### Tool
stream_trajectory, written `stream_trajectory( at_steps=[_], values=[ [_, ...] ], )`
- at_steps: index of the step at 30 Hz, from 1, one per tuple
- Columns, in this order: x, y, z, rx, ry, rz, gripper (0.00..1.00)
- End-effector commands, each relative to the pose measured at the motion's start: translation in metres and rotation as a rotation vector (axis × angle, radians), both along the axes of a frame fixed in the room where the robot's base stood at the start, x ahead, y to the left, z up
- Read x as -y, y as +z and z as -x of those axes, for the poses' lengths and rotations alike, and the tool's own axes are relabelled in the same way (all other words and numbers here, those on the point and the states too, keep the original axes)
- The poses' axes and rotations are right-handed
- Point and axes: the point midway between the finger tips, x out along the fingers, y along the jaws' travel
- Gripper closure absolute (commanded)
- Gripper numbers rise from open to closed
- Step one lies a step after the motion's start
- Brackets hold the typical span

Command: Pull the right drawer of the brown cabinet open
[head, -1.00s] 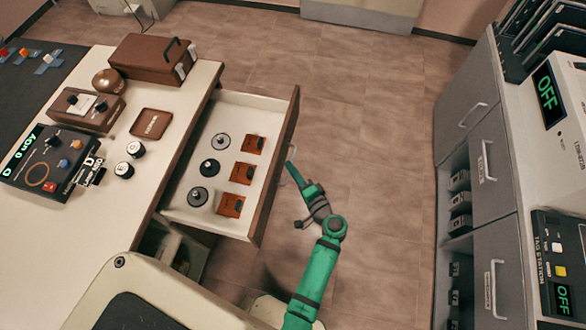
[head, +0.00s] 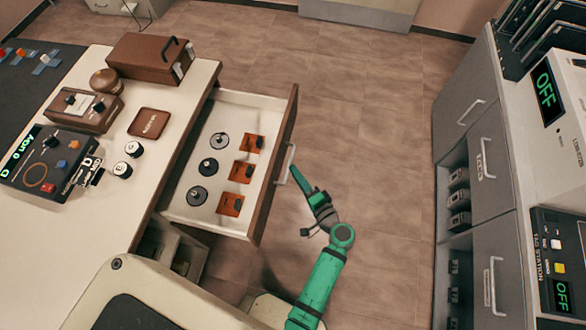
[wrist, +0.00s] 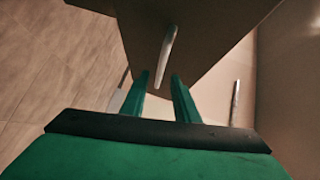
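The drawer (head: 180,213) stands pulled far out from under the cream-topped desk, with its brown front (head: 277,165) facing right. Its light handle (head: 283,166) shows on that front, and in the wrist view the handle (wrist: 168,52) rises ahead of the fingers. My gripper (head: 294,172) is just right of the handle in the head view. In the wrist view my gripper (wrist: 160,76) is open, with a clear gap between its fingers. The handle's lower end appears in line with that gap; I see no finger closed on it.
Several grey and black discs (head: 207,167) and orange-brown pieces (head: 241,171) lie inside the drawer. A grey cabinet (head: 491,165) with handles stands at the right. Brown floor (head: 370,120) is clear between drawer and cabinet. A cream-edged chair-like thing (head: 190,305) is at the lower left.

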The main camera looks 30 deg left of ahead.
Motion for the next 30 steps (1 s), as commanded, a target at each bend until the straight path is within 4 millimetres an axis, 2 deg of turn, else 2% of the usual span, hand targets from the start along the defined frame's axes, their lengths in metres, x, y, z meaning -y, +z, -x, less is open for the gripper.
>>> stream_trajectory(
  at_steps=[1, 6, 12, 30],
  values=[
    [0.010, 0.001, 0.006, -0.001, -0.004, 0.000, 0.72],
    [0.034, 0.006, 0.023, 0.001, -0.002, 0.000, 0.72],
    [0.052, 0.010, 0.035, 0.002, -0.001, 0.000, 0.72],
    [0.057, 0.011, 0.038, 0.002, -0.001, 0.000, 0.72]
  ],
)
